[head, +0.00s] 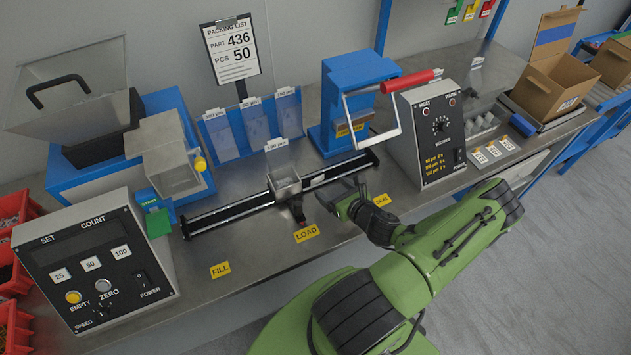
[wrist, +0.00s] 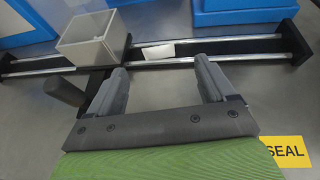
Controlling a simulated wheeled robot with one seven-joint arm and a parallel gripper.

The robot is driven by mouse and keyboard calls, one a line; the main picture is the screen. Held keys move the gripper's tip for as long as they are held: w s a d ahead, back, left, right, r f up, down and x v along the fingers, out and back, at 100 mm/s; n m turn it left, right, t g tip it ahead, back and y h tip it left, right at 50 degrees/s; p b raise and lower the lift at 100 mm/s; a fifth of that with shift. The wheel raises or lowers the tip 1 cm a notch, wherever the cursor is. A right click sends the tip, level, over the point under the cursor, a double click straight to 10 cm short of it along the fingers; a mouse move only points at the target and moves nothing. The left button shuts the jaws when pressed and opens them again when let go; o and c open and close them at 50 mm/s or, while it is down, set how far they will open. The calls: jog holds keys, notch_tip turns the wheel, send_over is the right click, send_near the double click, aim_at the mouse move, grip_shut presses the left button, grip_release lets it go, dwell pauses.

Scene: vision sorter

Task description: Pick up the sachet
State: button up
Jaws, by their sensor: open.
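My gripper (head: 347,196) is open and empty, to the right of the sachet in the head view and in front of the rail. In the wrist view my gripper (wrist: 162,66) has its fingers spread, with bare bench between them.
The black rail (head: 232,204) crosses the bench, with a small white label (wrist: 158,51) on it. A blue sealing press (head: 340,85) stands behind. A heat control box (head: 432,140) is right; a counting box (head: 95,265) is left. The front bench around the LOAD label (head: 306,234) is clear.

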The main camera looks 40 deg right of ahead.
aim_at(319, 179)
jog(key=b+x, duration=0.1)
jog(key=x, duration=0.8)
jog(key=shift+a, duration=0.2)
jog(key=shift+r, duration=0.1)
jog(key=c, duration=1.1)
notch_tip(319, 179, up, 10)
jog(key=p, duration=0.3)
jog(key=shift+c, duration=0.2)
